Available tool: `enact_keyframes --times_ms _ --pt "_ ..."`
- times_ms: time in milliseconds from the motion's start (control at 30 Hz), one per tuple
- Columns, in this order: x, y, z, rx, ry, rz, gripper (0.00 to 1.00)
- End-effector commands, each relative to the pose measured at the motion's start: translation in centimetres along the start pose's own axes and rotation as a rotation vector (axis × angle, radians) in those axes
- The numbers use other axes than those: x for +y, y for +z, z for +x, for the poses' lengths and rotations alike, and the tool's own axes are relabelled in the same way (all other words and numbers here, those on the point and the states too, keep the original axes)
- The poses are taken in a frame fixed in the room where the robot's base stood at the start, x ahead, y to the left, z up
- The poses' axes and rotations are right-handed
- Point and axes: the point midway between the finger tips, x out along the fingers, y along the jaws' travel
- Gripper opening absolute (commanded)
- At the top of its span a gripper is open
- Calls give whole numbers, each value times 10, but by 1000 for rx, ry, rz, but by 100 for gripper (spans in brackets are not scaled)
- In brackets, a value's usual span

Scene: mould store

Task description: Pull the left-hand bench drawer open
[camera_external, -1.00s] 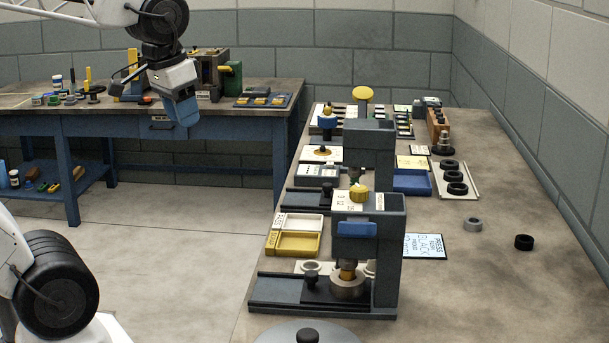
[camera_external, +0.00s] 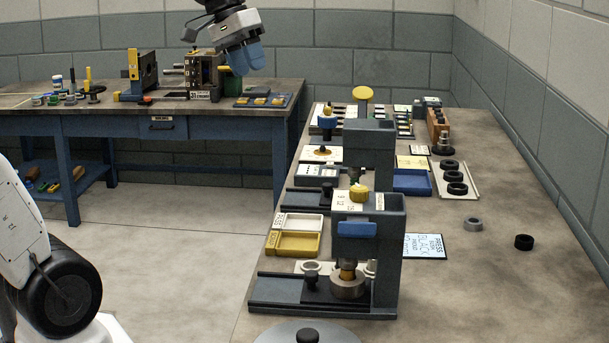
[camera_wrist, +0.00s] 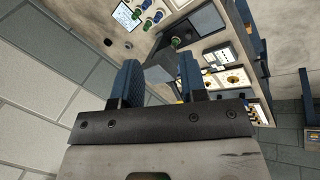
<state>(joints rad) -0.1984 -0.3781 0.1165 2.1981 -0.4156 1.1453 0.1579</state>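The left-hand bench (camera_external: 205,127) is blue with a grey top and stands along the back wall. Its drawer (camera_external: 190,130) has a small dark handle (camera_external: 161,126) under a white label. The drawer front looks flush with the bench, so it appears closed. My gripper (camera_external: 246,68) has blue fingers and is high up near the right end of that bench, well above and right of the handle and touching nothing. In the wrist view the two fingers (camera_wrist: 157,72) stand apart with nothing held between them. The drawer cannot be made out in the wrist view.
A second bench (camera_external: 500,290) runs along the right wall, with a near press (camera_external: 387,250), another press behind it, trays and black rings. On the left bench stand a dark fixture (camera_external: 203,75) and a blue tray (camera_external: 263,101). The floor (camera_external: 170,240) between is clear.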

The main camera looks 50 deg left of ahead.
Motion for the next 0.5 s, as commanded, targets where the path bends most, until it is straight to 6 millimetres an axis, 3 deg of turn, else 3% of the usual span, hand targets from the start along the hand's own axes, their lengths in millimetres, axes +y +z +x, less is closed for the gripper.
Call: enact_keyframes --times_ms 500 --pt "-42 -144 -16 16 277 -170 39"
